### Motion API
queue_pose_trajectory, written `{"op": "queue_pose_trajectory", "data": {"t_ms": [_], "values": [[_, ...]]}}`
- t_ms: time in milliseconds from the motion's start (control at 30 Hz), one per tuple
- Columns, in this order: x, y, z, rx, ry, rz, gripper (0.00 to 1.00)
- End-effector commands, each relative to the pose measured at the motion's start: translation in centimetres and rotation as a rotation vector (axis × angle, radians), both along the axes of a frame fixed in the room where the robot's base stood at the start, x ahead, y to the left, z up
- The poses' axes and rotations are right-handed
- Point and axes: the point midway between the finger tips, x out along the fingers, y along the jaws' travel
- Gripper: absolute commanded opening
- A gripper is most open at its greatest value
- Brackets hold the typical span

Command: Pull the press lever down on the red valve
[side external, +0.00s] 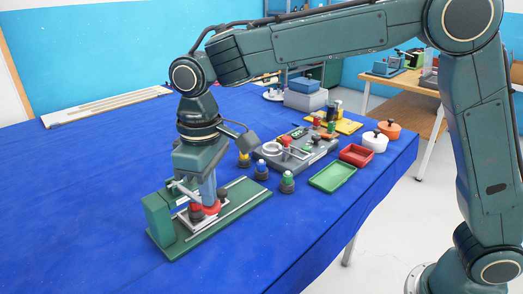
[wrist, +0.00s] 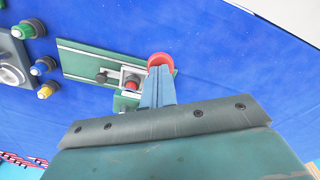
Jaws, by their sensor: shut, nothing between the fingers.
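A green board (side external: 240,203) lies on the blue cloth with a green upright block (side external: 158,216) at its left end. A pale lever bar (side external: 184,190) reaches from the block towards my gripper. The lever is partly hidden by my gripper.
Several coloured-top valves, such as a green-topped one (side external: 287,182), stand right of the board. Beyond are a grey fixture (side external: 315,150), a green tray (side external: 333,176), a red tray (side external: 356,155) and pots. The cloth in front and to the left is clear.

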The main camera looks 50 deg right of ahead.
Motion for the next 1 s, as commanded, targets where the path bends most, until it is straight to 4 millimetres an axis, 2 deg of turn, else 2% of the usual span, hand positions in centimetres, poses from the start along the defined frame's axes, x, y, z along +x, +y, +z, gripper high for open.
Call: {"op": "queue_pose_trajectory", "data": {"t_ms": [1000], "values": [[0.1, 0.0, -1.5, 0.001, -0.002, -0.001, 0.0]]}}
